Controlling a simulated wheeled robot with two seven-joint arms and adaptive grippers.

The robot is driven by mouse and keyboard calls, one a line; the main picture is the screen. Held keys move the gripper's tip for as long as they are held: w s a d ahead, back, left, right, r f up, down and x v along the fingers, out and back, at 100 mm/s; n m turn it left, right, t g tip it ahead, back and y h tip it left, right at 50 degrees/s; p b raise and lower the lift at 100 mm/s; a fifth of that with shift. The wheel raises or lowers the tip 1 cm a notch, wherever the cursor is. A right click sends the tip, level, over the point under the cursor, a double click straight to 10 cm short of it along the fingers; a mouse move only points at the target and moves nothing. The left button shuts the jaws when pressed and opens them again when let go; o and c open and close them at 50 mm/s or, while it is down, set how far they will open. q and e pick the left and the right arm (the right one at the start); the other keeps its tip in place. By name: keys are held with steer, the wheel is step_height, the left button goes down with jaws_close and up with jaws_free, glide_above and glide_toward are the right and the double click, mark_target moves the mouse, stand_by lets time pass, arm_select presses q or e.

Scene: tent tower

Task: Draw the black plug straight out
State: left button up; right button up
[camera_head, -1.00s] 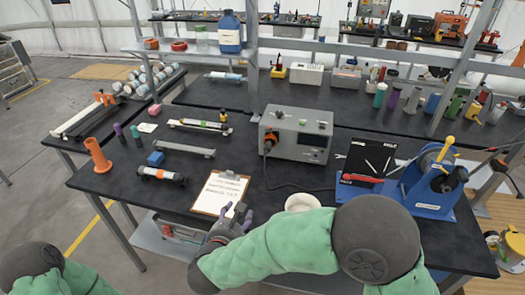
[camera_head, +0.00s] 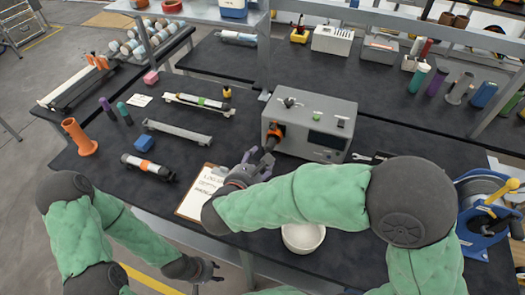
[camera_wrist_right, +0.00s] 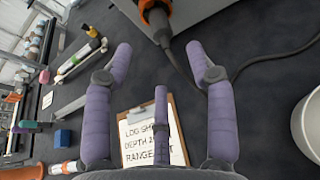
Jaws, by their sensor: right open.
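The black plug (camera_head: 268,151) sits in the orange-ringed socket (camera_head: 276,131) on the front of the grey instrument box (camera_head: 313,121). In the right wrist view, the plug (camera_wrist_right: 160,22) is at the top centre with its cable running down and right. My right gripper (camera_head: 257,164) is open and empty, close in front of the plug. In the wrist view its purple fingers (camera_wrist_right: 158,50) are spread, with the plug beyond their tips, apart from them. My left gripper (camera_head: 214,273) hangs low near the table's front edge; its finger opening is unclear.
A clipboard (camera_head: 190,203) lies below my right gripper. A white bowl (camera_head: 303,237) stands beside my right forearm. A blue cable reel (camera_head: 485,215) is at the right. An orange holder (camera_head: 79,138) and several tubes are on the left of the table.

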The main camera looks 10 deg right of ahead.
mark_target(268, 149)
steer(key=b+x, duration=0.2)
steer(key=x, duration=0.8)
steer(key=shift+w+d+f, duration=0.1)
steer(key=shift+d, duration=0.05)
steer(key=shift+c, duration=0.2)
jaws_close()
